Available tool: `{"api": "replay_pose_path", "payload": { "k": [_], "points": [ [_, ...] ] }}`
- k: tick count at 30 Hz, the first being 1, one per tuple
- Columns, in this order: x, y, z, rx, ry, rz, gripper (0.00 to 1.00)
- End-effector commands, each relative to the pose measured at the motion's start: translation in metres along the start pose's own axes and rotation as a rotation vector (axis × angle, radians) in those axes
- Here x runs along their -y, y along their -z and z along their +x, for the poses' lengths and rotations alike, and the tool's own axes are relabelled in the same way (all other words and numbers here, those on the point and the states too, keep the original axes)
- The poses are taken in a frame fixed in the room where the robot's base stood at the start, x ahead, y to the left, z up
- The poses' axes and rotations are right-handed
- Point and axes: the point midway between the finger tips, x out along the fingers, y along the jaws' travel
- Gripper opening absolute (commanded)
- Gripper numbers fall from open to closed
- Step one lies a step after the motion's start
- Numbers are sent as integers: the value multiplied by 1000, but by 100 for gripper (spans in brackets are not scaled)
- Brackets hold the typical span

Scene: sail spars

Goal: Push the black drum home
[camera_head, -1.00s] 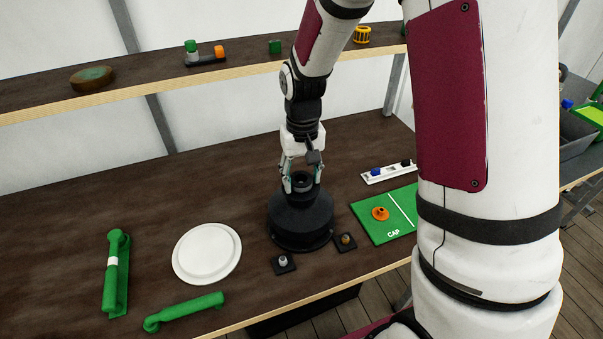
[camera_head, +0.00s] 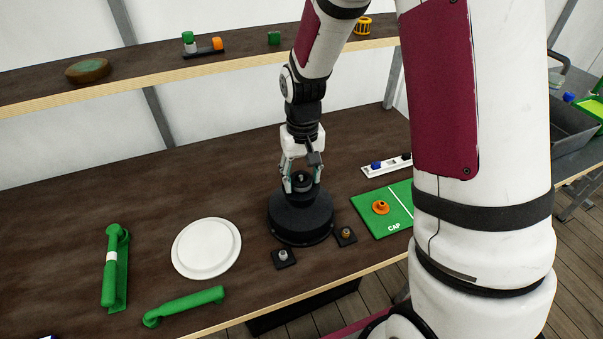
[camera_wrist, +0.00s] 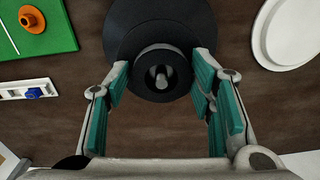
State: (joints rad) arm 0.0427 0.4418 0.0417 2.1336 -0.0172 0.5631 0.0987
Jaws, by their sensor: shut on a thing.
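The black drum (camera_head: 300,218) stands upright on the dark table, a wide round body with a narrower neck on top. It also shows from above in the wrist view (camera_wrist: 125,35), with a hollow neck and a grey pin end inside it. My gripper (camera_head: 301,184) is above the drum, pointing down, its fingers on either side of the neck and shut on it. In the wrist view my gripper (camera_wrist: 160,85) has its teal pads flanking the neck. The drum's underside is hidden.
A white round plate (camera_head: 206,248) lies left of the drum. Two small black bases (camera_head: 283,258) (camera_head: 345,235) with pegs stand close in front. A green CAP mat (camera_head: 398,218) with an orange piece (camera_head: 380,207) is at right. Green handles (camera_head: 185,305) lie front left.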

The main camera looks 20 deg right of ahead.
Motion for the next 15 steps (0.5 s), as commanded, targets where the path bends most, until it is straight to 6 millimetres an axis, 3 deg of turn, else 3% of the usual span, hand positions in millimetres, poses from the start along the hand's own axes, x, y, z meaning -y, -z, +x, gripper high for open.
{"api": "replay_pose_path", "payload": {
  "k": [15],
  "points": [
    [0, 1, 8, -4, 0, 0, 12]
  ]
}}
